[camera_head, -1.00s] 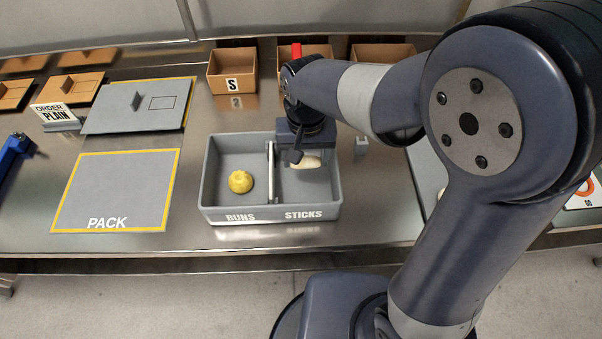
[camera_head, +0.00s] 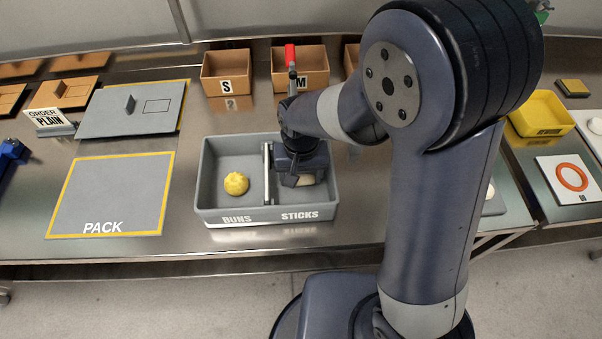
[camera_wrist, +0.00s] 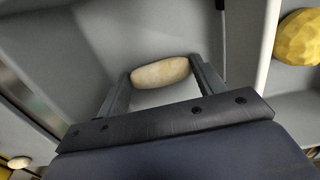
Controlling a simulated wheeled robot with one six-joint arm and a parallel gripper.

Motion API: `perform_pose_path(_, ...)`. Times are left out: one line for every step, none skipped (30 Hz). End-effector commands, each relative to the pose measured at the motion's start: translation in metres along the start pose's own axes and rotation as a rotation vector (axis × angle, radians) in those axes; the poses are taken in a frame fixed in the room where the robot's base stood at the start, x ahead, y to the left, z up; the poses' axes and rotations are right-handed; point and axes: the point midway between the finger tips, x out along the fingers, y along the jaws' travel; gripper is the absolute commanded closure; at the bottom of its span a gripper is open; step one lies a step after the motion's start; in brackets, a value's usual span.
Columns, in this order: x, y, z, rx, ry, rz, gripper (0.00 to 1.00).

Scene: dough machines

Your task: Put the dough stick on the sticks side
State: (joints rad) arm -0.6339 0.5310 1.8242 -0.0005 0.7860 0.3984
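The pale dough stick (camera_head: 305,180) is under my gripper (camera_head: 303,178), inside the sticks side of the grey two-part bin (camera_head: 268,217). In the wrist view the dough stick (camera_wrist: 160,72) lies across between the two fingertips (camera_wrist: 161,70), which meet its ends; my gripper is shut on it. It is low in the compartment; I cannot tell whether it touches the floor. A yellow bun (camera_head: 236,184) sits in the buns side, across the divider (camera_head: 267,173). The bun (camera_wrist: 299,38) also shows in the wrist view.
The divider and bin walls stand close around my gripper. A grey PACK mat (camera_head: 110,195) lies empty to the left. Cardboard boxes (camera_head: 227,72) stand behind the bin. A yellow tray (camera_head: 541,114) and a card with an orange ring (camera_head: 571,178) are at right.

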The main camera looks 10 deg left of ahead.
Motion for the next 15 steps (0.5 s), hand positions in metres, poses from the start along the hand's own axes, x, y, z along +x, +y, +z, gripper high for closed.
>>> perform_pose_path(-0.0003,0.0,0.0,0.0,0.0,0.0,0.31)
perform_pose_path(-0.0003,0.0,0.0001,0.0,0.0,0.0,0.28)
perform_pose_path(-0.0004,0.0,0.0001,0.0,0.0,0.0,0.25)
perform_pose_path(-0.0004,0.0,0.0001,0.0,0.0,0.0,0.23)
perform_pose_path(-0.0004,0.0,0.0001,0.0,0.0,0.0,0.2)
perform_pose_path(-0.0004,0.0,0.0001,0.0,0.0,0.0,0.17)
perform_pose_path(-0.0004,0.0,0.0001,0.0,0.0,0.0,0.15)
perform_pose_path(-0.0005,0.0,0.0001,0.0,0.0,0.0,0.15)
perform_pose_path(-0.0005,0.0,0.0001,0.0,0.0,0.0,0.15)
perform_pose_path(-0.0005,0.0,0.0001,0.0,0.0,0.0,0.15)
perform_pose_path(-0.0005,0.0,0.0001,0.0,0.0,0.0,0.15)
perform_pose_path(-0.0005,0.0,0.0001,0.0,0.0,0.0,0.15)
perform_pose_path(-0.0007,0.0,0.0001,0.0,0.0,0.0,0.15)
perform_pose_path(-0.0013,0.0,0.0001,0.0,0.0,0.0,0.15)
perform_pose_path(-0.0027,0.0,0.0001,0.0,0.0,0.0,0.15)
